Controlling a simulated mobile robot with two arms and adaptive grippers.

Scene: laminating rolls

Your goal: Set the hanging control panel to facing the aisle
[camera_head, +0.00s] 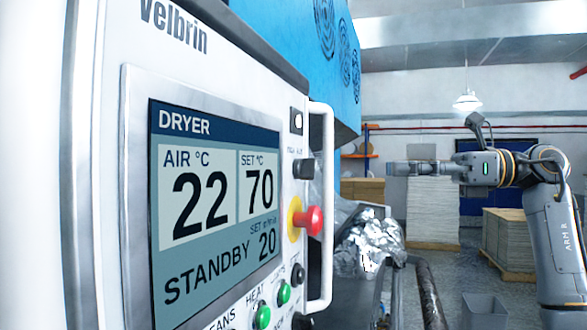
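The control panel (110,95) is a white box marked Velbrin that fills the left of the view, close to me. Its screen (215,200) reads DRYER, 22, 70 and STANDBY. The panel face is turned toward me and angled to the right. A white bar handle (328,200) runs down its right edge. My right gripper (390,169) is right of the handle, apart from it, pointing left. Its fingers are small and seen side-on, so I cannot tell whether they are open. My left gripper is not in view. The panel's mount is out of view.
A red stop button (311,220) juts from the panel, with green buttons (284,292) below. A blue machine housing (300,50) is behind the panel. Crumpled foil (370,245) lies behind the handle. Stacks of sheets (433,212) and a grey bin (484,311) stand to the right.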

